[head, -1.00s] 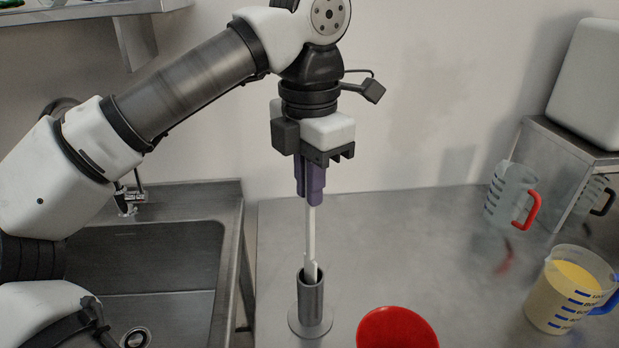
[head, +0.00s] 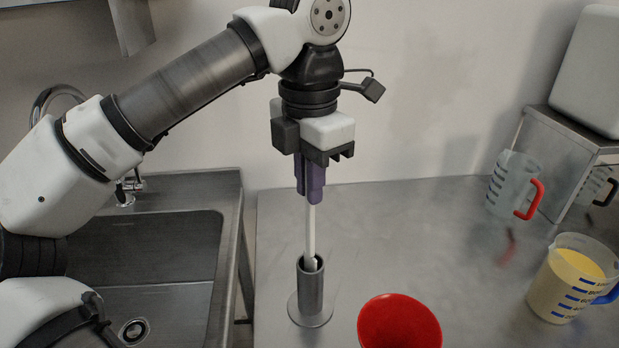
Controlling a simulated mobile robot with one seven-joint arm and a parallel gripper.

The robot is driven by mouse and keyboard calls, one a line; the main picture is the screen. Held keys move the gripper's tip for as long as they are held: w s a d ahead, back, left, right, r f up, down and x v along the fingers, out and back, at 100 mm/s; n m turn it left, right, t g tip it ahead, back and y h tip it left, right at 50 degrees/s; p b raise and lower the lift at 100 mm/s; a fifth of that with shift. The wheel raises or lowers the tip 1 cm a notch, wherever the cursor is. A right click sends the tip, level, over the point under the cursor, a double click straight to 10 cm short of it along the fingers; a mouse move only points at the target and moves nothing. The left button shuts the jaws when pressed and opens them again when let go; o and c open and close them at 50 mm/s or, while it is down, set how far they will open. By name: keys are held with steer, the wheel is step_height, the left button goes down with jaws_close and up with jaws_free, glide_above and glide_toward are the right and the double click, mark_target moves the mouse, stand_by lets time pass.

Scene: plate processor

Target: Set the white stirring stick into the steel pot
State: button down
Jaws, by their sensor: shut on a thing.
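My gripper (head: 309,190) is shut on the upper end of the white stirring stick (head: 311,230) and holds it upright. The stick's lower end is inside the mouth of a narrow steel cylinder (head: 312,290) with a round flat base, which looks like the steel pot. The tip is hidden by the cylinder's wall, so I cannot tell whether it touches the bottom. The gripper is well above the cylinder's rim.
A red bowl or funnel (head: 399,325) stands just right of the cylinder. A jug of yellow liquid (head: 566,285) and an empty clear jug with a red handle (head: 509,180) are at the right. A sink (head: 150,250) is at the left. The counter's middle (head: 410,235) is clear.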

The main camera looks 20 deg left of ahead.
mark_target(310, 256)
steer(key=shift+f+b, duration=1.4)
steer(key=shift+f, duration=0.6)
steer(key=shift+f+b, duration=1.05)
steer(key=shift+f, duration=0.35)
steer(key=c, duration=0.7)
jaws_free()
step_height(310, 256, up, 6)
steer(key=p, duration=0.4)
steer(key=shift+p, duration=0.3)
